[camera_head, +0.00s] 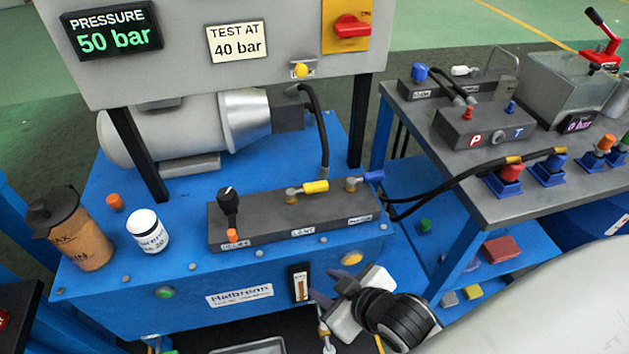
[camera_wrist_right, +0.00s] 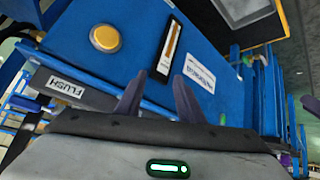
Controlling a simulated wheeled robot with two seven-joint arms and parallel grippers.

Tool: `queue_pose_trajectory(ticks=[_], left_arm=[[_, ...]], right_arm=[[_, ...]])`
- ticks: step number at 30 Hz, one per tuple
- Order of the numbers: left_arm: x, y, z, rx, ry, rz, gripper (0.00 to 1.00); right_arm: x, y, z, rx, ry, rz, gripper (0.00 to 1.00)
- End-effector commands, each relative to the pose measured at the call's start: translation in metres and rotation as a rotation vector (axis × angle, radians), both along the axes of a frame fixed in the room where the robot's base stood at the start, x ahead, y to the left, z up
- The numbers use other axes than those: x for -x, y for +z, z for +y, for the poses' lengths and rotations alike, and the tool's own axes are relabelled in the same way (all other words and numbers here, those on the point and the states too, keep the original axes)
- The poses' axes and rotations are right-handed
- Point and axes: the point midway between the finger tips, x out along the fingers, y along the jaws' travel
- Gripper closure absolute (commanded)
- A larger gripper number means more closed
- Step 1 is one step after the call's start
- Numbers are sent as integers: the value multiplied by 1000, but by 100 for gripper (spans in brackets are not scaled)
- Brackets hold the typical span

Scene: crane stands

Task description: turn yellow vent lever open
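The yellow vent lever (camera_head: 314,187) lies on the dark grey valve block (camera_head: 265,224) on top of the blue power unit (camera_head: 120,292) in the head view. It points right from its brass stem, roughly along the block. My right gripper (camera_head: 328,300) is low in front of the unit's front face, below the block and apart from the lever. In the right wrist view the two dark fingers (camera_wrist_right: 158,92) stand apart with nothing between them. The lever does not show in that view. My left gripper is not in view.
A black knob (camera_head: 229,197) and a blue-handled valve (camera_head: 366,180) flank the lever. A black hose (camera_head: 318,125) rises behind it. A brown jug (camera_head: 75,230) and white jar (camera_head: 147,231) stand at left. A grey side table (camera_head: 540,200) is at right.

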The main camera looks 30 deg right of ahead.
Motion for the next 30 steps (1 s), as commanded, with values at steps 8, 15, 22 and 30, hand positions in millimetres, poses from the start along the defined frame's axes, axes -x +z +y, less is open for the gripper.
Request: queue_pose_trajectory(ticks=[8, 15, 22, 30], left_arm=[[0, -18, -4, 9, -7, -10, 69], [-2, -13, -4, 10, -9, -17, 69], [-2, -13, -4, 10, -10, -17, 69], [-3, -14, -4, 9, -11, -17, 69]], right_arm=[[-40, 46, -32, 194, 9, -70, 66], [-103, 108, -34, 383, 101, -333, 66], [-161, 183, -10, 606, 253, -676, 66], [-198, 299, 72, 1116, 628, -1294, 66]])
